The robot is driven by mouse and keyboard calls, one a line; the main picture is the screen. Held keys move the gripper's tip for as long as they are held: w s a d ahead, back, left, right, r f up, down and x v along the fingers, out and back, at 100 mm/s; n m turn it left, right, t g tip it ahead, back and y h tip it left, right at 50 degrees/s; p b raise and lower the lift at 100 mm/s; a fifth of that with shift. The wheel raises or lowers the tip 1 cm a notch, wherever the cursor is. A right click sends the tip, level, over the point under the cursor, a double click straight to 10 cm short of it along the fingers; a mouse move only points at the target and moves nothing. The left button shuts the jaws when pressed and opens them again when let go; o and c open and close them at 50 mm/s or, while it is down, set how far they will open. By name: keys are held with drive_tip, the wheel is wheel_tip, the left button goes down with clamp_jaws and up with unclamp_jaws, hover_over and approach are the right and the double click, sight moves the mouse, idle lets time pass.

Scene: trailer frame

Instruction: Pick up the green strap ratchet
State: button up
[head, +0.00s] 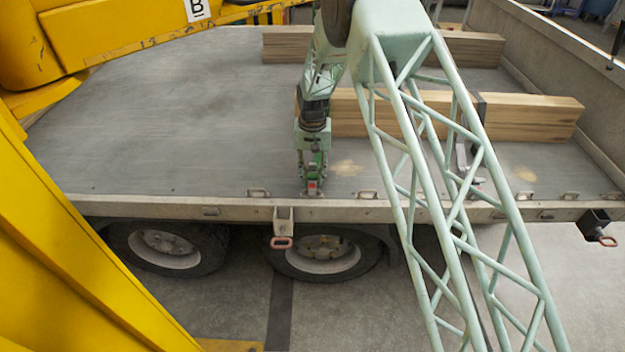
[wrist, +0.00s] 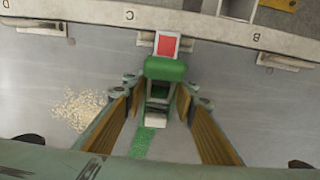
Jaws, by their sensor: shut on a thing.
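The green strap ratchet (wrist: 164,70) is in the middle of the wrist view, between the two wood-coloured finger pads of my gripper (wrist: 160,103). My gripper is shut on it. A green strap (wrist: 143,142) runs from the ratchet toward the bottom of the wrist view. A red and white tag (wrist: 166,45) shows at its far end, by the bed's edge rail. In the head view my gripper (head: 313,172) points down at the near edge of the trailer bed, and the ratchet (head: 313,183) is partly hidden by it. I cannot tell whether the ratchet touches the bed.
Long timber beams (head: 540,115) lie on the trailer bed (head: 180,110) behind and right of my gripper. Metal brackets and rings line the edge rail (head: 230,205). A pale patch of grit (wrist: 80,108) lies left of the gripper. The bed's left side is clear.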

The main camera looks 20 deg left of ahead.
drive_tip(key=shift+r, duration=0.2)
drive_tip(key=shift+r+p, duration=0.9)
drive_tip(key=shift+r, duration=3.95)
drive_tip(key=w+d+f+m, duration=0.1)
drive_tip(key=d+m, duration=0.1)
drive_tip(key=d, duration=2.8)
drive_tip(key=s+d, duration=0.3)
drive_tip(key=d, duration=0.5)
drive_tip(key=s+d+m, duration=0.1)
drive_tip(key=s+d, duration=0.3)
drive_tip(key=d, duration=0.5)
drive_tip(key=s+d, duration=0.4)
drive_tip(key=d, duration=0.5)
drive_tip(key=shift+s+f+m, duration=0.15)
drive_tip(key=shift+s+m, duration=0.1)
drive_tip(key=shift+m, duration=0.05)
drive_tip(key=shift+d, duration=0.1)
